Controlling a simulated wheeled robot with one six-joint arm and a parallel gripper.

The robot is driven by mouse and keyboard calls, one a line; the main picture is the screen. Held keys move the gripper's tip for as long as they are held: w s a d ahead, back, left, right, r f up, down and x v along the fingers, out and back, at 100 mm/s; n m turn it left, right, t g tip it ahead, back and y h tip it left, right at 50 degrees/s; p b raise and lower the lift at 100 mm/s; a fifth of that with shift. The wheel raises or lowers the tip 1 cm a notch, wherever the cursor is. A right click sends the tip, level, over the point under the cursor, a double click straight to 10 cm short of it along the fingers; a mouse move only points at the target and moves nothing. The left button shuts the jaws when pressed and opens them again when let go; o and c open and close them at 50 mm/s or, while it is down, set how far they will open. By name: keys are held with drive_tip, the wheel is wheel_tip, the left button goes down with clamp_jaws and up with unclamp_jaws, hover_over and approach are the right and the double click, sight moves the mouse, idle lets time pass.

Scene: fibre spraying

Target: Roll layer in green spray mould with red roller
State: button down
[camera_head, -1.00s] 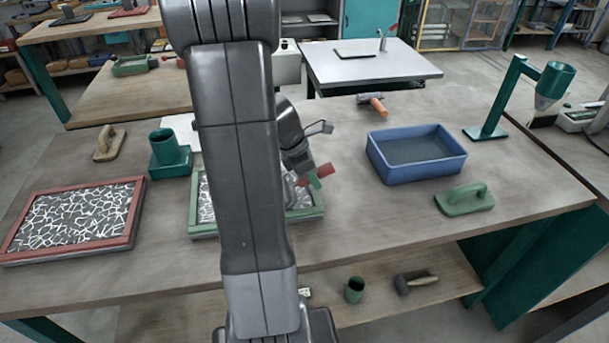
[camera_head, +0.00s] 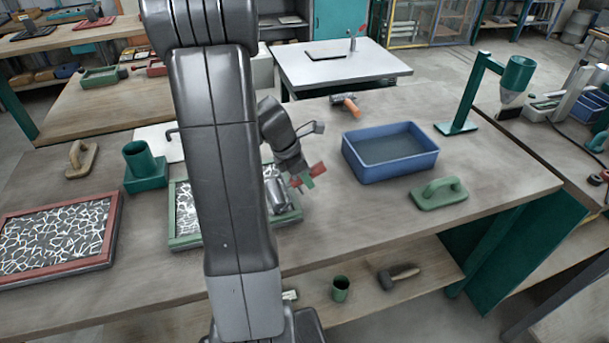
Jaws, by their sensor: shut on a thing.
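The green spray mould (camera_head: 185,240) is a green-framed tray holding a layer of white fibre pieces on the bench. My arm hides its middle. My gripper (camera_head: 303,179) is shut on the red roller's handle (camera_head: 316,172) above the mould's right side. The roller's grey cylinder (camera_head: 277,192) shows below and left of the gripper, over the right part of the layer. I cannot tell whether it touches the layer.
A red-framed mould (camera_head: 62,270) with similar fibre lies at the left, and a green cup holder (camera_head: 145,172) stands behind. A blue tub (camera_head: 390,165), a green float (camera_head: 438,195) and an orange-handled roller (camera_head: 346,103) are to the right.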

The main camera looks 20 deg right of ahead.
drive_tip(key=shift+r+p, duration=3.1)
drive_tip(key=shift+r, duration=0.45)
drive_tip(key=shift+f, duration=0.1)
